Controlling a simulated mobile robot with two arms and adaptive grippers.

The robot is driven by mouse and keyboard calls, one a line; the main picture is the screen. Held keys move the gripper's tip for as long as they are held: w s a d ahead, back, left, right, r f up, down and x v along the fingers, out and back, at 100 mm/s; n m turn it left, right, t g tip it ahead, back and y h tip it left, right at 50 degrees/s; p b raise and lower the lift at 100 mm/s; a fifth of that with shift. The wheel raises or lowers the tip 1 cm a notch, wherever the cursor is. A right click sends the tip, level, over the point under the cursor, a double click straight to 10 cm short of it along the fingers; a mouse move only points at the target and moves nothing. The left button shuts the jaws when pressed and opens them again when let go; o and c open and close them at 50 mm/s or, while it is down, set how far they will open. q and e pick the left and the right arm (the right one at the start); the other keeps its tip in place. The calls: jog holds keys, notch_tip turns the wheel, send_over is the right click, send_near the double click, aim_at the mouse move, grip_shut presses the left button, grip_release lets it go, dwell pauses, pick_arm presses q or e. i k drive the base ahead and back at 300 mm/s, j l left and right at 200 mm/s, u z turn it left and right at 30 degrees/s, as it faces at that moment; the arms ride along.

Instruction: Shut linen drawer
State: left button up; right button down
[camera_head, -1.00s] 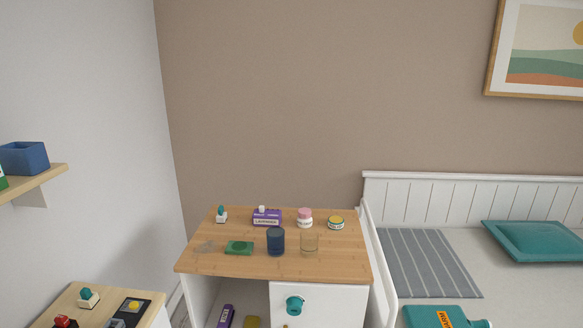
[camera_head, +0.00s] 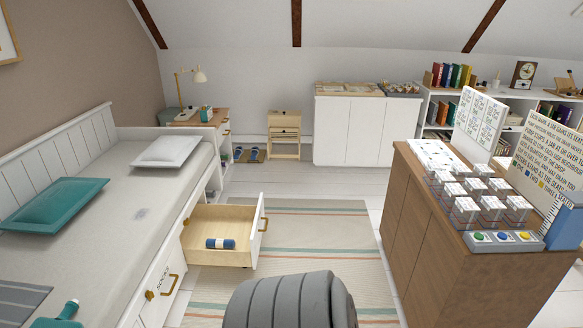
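A drawer (camera_head: 259,240) in the side of the white bed (camera_head: 150,268) stands pulled out over the floor. Its inside is pale wood, its front is white, and a brass handle (camera_head: 265,224) is on the front's outer face. A blue rolled item with a pale end (camera_head: 221,243) lies inside it. The drawer's label is not visible from here, so I cannot read whether it says linen. A closed drawer with a dark label and brass handle (camera_head: 170,284) is nearer to me in the same bed side. Neither of my grippers is in view.
A striped rug (camera_head: 325,226) covers the floor right of the drawer. A brown cabinet (camera_head: 437,233) with several small white boxes stands at the right. A small wooden stool-like stand (camera_head: 284,122) and white cupboards (camera_head: 355,130) are at the far wall.

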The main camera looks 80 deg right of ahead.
aim_at(244, 224)
jog(key=z, duration=2.5)
jog(key=i+l+u, duration=0.1)
jog(key=i, duration=0.3)
jog(key=i+l+u, duration=0.1)
jog(key=i, duration=0.3)
jog(key=i+l+u, duration=0.1)
jog(key=i, duration=0.3)
